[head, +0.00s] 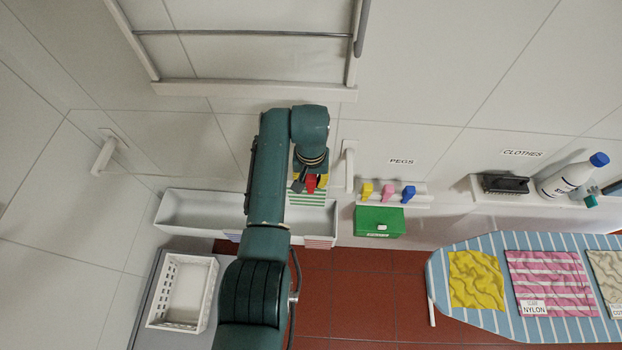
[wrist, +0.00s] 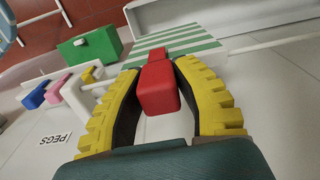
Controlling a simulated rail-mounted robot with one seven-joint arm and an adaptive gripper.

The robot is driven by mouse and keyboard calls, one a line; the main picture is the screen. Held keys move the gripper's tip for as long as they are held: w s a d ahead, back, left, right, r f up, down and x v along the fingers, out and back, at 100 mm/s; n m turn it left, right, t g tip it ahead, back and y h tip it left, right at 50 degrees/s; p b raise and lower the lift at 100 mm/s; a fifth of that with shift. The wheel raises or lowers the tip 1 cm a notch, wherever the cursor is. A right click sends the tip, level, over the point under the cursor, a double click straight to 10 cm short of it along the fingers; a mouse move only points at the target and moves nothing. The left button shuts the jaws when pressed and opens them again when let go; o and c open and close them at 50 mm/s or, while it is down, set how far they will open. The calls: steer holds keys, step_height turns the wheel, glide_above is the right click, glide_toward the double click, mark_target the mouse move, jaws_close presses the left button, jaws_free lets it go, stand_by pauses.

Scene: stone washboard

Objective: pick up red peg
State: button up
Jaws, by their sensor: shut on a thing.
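The red peg (wrist: 158,88) is between the two yellow ridged fingers of my gripper (wrist: 160,85) in the wrist view. The fingers are shut on it from both sides. In the head view the red peg (head: 311,183) shows as a small red patch at my gripper (head: 308,183), partly hidden by the arm. Behind the peg is a green-and-white striped cloth (wrist: 175,40), which also shows in the head view (head: 306,198) at the white trough. I cannot tell whether the peg touches the cloth.
Yellow (head: 366,191), pink (head: 387,193) and blue (head: 408,193) pegs stand on a small shelf right of my gripper, above a green box (head: 380,222). A white trough (head: 190,210) lies below my arm. A white wall bracket (head: 348,165) is close on the right.

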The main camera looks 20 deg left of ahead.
steer(key=shift+c, duration=0.3)
step_height(320, 180, up, 10)
steer(key=shift+b, duration=0.8)
stand_by(0.5)
step_height(320, 180, down, 10)
steer(key=shift+r+p, duration=0.1)
steer(key=shift+p, duration=0.9)
steer(key=o, duration=0.8)
steer(key=shift+c, duration=0.2)
